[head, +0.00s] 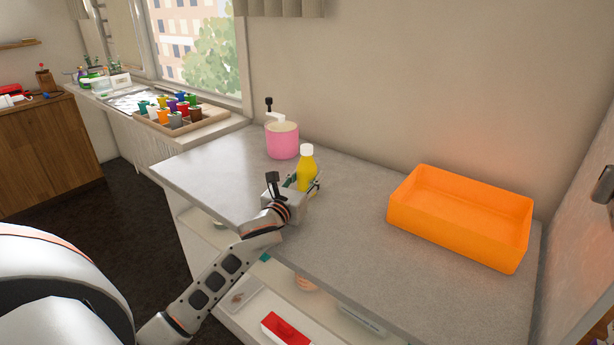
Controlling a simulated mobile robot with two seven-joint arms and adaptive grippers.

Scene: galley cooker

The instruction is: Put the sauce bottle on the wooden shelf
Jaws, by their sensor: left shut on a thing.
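The sauce bottle (306,168) is yellow with a white cap and stands upright over the grey counter (360,190). My left gripper (302,184) is shut on the sauce bottle at its lower part, coming from the front left. I cannot tell whether the bottle's base touches the counter, as the gripper hides part of it. A small wooden shelf (20,44) is on the wall at the far upper left; I cannot tell whether it is the task's shelf. My right gripper is not in view.
A pink pot (282,141) stands just behind the bottle. An orange bin (460,223) sits on the right of the counter. A tray of colored jars (190,122) stands on the window sill. Open shelving under the counter holds a red box (285,329). Counter between bottle and bin is clear.

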